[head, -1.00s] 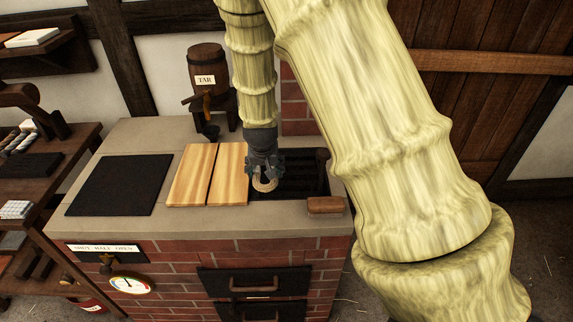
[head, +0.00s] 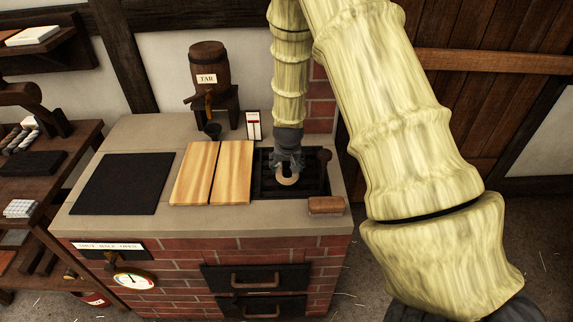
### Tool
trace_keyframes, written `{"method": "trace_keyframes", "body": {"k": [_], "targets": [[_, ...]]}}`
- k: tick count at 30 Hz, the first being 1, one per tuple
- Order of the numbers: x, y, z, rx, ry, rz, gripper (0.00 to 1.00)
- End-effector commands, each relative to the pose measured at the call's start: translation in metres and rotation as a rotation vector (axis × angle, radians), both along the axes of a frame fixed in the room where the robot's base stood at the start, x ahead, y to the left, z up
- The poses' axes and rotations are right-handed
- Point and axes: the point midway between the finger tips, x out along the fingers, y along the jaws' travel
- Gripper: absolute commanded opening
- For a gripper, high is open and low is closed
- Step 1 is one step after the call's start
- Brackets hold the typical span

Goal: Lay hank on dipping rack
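My gripper (head: 287,168) points down over the black slatted rack (head: 265,186) set into the right part of the stone counter. A pale ring-shaped hank (head: 288,181) shows at its fingertips, and the fingers look closed on it. The hank is small in this view. I cannot tell whether it touches the slats or hangs just above them. My gripper and wrist hide part of the rack behind them.
Two wooden boards (head: 212,172) lie left of the rack, with a black plate (head: 122,183) further left. A wooden-backed brush or block (head: 326,205) lies at the front right. A tar barrel (head: 208,70) and small red-and-white card (head: 253,125) stand behind.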

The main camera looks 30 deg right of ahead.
Motion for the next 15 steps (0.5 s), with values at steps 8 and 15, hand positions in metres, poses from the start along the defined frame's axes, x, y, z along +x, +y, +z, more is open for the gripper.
{"method": "trace_keyframes", "body": {"k": [8,15], "targets": [[0.0004,-0.0003,-0.0091,0.000,-0.001,-0.001,0.45],[0.0004,-0.0001,-0.0127,0.000,-0.001,-0.001,0.45]]}}
